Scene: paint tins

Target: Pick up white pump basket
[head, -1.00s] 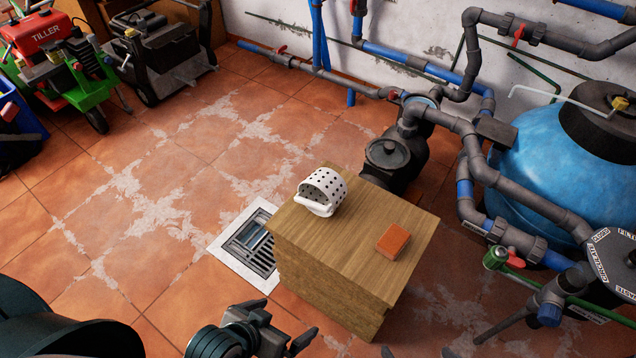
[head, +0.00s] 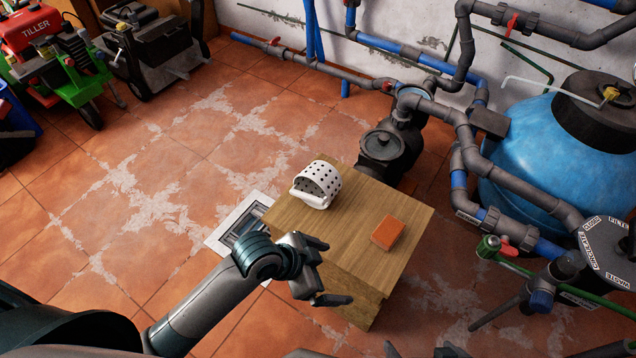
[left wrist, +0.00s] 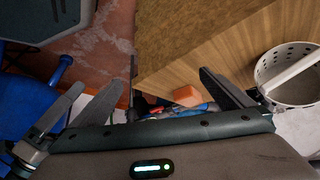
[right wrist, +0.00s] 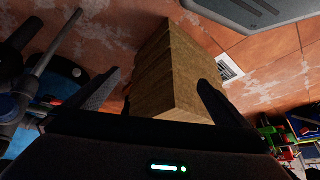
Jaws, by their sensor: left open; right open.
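The white pump basket (head: 318,185), with round holes and a bar handle, rests on the far left part of a wooden block's top (head: 350,224). Its handle side faces the lower left in the head view. My left gripper (head: 336,272) is open and empty at the block's near side, apart from the basket. In the left wrist view the basket (left wrist: 288,76) shows at the right edge, outside the fingers, partly cut off. My right gripper (head: 420,352) is open at the bottom edge of the head view; only its fingertips show there. In the right wrist view the block (right wrist: 172,75) appears beyond its fingers.
An orange brick-like piece (head: 388,233) lies on the block's right side. A dark pump (head: 383,148) with pipes stands behind the block, and a blue tank (head: 540,150) stands right. A floor drain (head: 240,222) lies left of the block.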

